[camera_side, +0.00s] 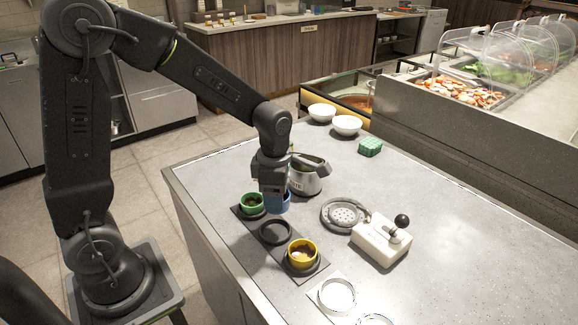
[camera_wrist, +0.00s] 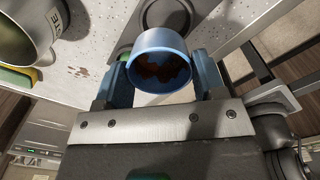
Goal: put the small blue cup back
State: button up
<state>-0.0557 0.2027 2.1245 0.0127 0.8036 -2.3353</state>
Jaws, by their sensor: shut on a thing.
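The small blue cup (camera_side: 278,204) is between the fingers of my gripper (camera_side: 273,192). In the wrist view the blue cup (camera_wrist: 163,68) has its mouth toward the camera and brown sauce inside. My gripper (camera_wrist: 161,82) is shut on it, one finger on each side. I cannot tell the blue cup's exact height above the counter.
A metal pot (camera_side: 308,181) stands close behind my gripper; it also shows in the wrist view (camera_wrist: 28,35). A round perforated disc (camera_side: 343,215) and a white device with a black knob (camera_side: 381,240) lie to the right. White bowls (camera_side: 347,125) and a green block (camera_side: 370,146) are further back.

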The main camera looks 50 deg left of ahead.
jog(key=shift+s+d+f, duration=0.1)
jog(key=shift+s+f, duration=0.3)
jog(key=shift+s, duration=0.05)
jog(key=shift+f, duration=3.05)
jog(key=shift+f, duration=0.55)
jog(key=o, duration=1)
jog(key=shift+r, duration=4.05)
